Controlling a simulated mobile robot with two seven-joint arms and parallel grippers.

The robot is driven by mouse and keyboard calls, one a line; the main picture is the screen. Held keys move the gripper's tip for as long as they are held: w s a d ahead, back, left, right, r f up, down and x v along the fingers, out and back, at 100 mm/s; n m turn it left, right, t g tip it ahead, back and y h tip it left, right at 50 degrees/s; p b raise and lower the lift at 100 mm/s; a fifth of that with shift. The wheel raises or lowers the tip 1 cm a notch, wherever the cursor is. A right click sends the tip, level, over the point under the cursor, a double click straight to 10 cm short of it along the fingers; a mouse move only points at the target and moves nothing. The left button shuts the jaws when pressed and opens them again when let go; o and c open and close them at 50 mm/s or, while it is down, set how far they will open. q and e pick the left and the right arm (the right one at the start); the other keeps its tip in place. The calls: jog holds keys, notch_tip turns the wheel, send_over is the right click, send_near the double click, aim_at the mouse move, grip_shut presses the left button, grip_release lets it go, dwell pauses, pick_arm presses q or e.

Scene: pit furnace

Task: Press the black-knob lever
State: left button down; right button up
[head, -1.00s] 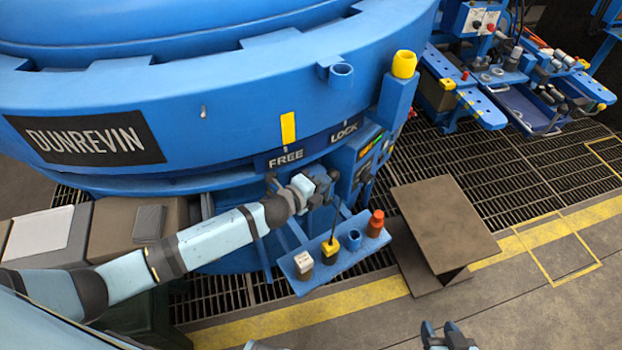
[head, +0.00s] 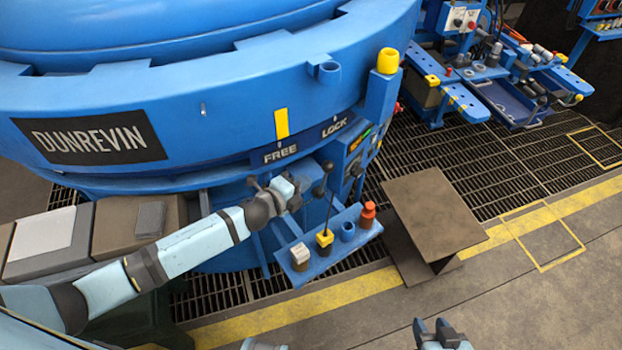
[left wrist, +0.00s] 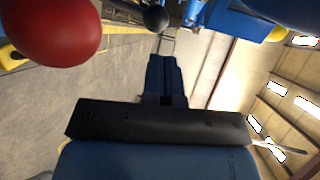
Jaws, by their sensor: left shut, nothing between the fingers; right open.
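The black-knob lever (head: 327,166) stands on the blue furnace's control side, its round dark knob just right of my left gripper (head: 296,192) in the head view. The black knob (left wrist: 155,18) also shows at the top of the left wrist view, beyond the shut fingertips (left wrist: 166,62). My left gripper is empty, and a small gap shows between it and the knob. A large red knob (left wrist: 55,28) is close to the camera at the upper left there; I cannot pick it out in the head view. My right gripper (head: 436,332) is open and empty at the bottom edge.
A blue shelf (head: 336,253) with white, yellow and orange-red topped items juts out below the lever. A brown stand (head: 435,215) is to its right. FREE and LOCK labels (head: 302,142) are above. The floor at the lower right is clear.

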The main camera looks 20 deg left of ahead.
pick_arm(q)
jog(key=v, duration=0.7)
jog(key=shift+a, duration=0.25)
pick_arm(e)
jog(key=shift+w+d, duration=0.1)
jog(key=shift+w, duration=0.5)
jog(key=shift+r, duration=0.15)
pick_arm(q)
jog(key=s+r+n+g+y+p, duration=0.1)
jog(key=s+r+n+y+p, duration=0.1)
jog(key=s+n+p, duration=0.6)
jog(key=s+r+n+g+y+p, duration=0.1)
jog(key=s+r+n+y+p, duration=0.1)
jog(key=s+r+n+p, duration=0.3)
jog(key=s+n+p, duration=0.3)
jog(key=s+n, duration=0.4)
jog(key=n, duration=0.1)
jog(key=shift+d+r+g, duration=0.2)
jog(key=shift+d+g, duration=0.05)
jog(key=shift+g, duration=0.15)
pick_arm(e)
notch_tip(320, 180, up, 13)
jog(key=s, duration=0.1)
jog(key=shift+d+n, duration=0.3)
jog(key=shift+d, duration=0.15)
jog(key=shift+a+r+t, duration=0.1)
jog(key=shift+r+t, duration=0.05)
jog(key=shift+t, duration=0.15)
